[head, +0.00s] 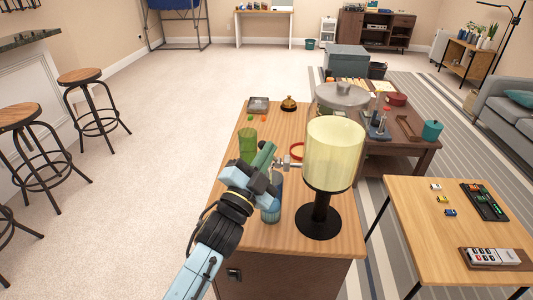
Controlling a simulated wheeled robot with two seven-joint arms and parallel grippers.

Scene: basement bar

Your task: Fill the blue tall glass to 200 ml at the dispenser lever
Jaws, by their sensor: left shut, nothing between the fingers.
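The dispenser is a pale yellow, see-through tank (334,150) on a black stand with a round base, on the wooden cabinet top. Its metal tap and lever (287,163) stick out to the left. The blue tall glass (271,207) stands upright below and near the tap, partly hidden by my left arm. I cannot tell its liquid level. My left gripper (265,153) is shut and empty, its fingertips close beside the tap; I cannot tell whether they touch the lever. My right gripper is not in view.
A green glass (248,138) stands behind my left gripper. A red ring-shaped item (297,151) lies behind the tap. A brass bell (289,104) and a grey tray (258,105) sit at the cabinet's far end. A side table (420,215) stands at right.

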